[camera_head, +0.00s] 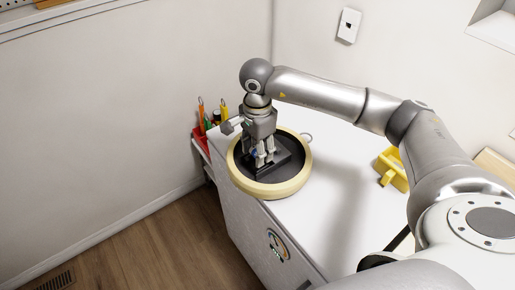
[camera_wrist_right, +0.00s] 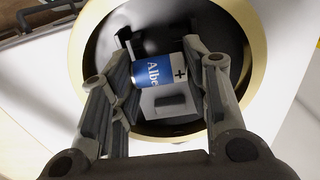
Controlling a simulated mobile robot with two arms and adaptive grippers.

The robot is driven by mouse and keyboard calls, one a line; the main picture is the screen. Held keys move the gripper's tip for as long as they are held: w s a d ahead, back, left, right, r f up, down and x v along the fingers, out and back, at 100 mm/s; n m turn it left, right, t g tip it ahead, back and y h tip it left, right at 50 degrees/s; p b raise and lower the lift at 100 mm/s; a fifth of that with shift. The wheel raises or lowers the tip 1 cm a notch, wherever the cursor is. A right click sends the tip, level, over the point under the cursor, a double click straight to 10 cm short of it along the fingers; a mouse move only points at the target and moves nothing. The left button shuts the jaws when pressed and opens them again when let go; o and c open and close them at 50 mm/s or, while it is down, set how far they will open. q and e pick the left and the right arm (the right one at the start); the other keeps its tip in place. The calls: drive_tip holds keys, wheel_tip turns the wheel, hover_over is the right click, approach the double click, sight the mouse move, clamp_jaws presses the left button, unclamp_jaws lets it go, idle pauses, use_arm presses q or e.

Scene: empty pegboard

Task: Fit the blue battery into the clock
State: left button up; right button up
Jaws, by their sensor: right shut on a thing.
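The clock (camera_head: 243,187) lies face down on the white cabinet top, with a cream rim and a dark back. Its rim also shows in the right wrist view (camera_wrist_right: 250,22). My right gripper (camera_head: 263,160) points down over the middle of the clock. In the right wrist view its fingers (camera_wrist_right: 168,95) are shut on the blue battery (camera_wrist_right: 158,74), which has white lettering and a plus sign at its right end. The battery is at the clock's battery compartment (camera_wrist_right: 165,103); I cannot tell whether it is seated. My left gripper is not in view.
A yellow object (camera_head: 393,168) stands on the white cabinet top (camera_head: 335,215) to the right. A red holder with tools (camera_head: 204,128) is at the cabinet's left edge. The cabinet top in front of the clock is free.

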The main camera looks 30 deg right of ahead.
drive_tip(key=shift+f+b, duration=1.05)
drive_tip(key=shift+f, duration=0.1)
drive_tip(key=o, duration=1.1)
drive_tip(key=shift+r, duration=0.15)
wheel_tip(320, 180, up, 12)
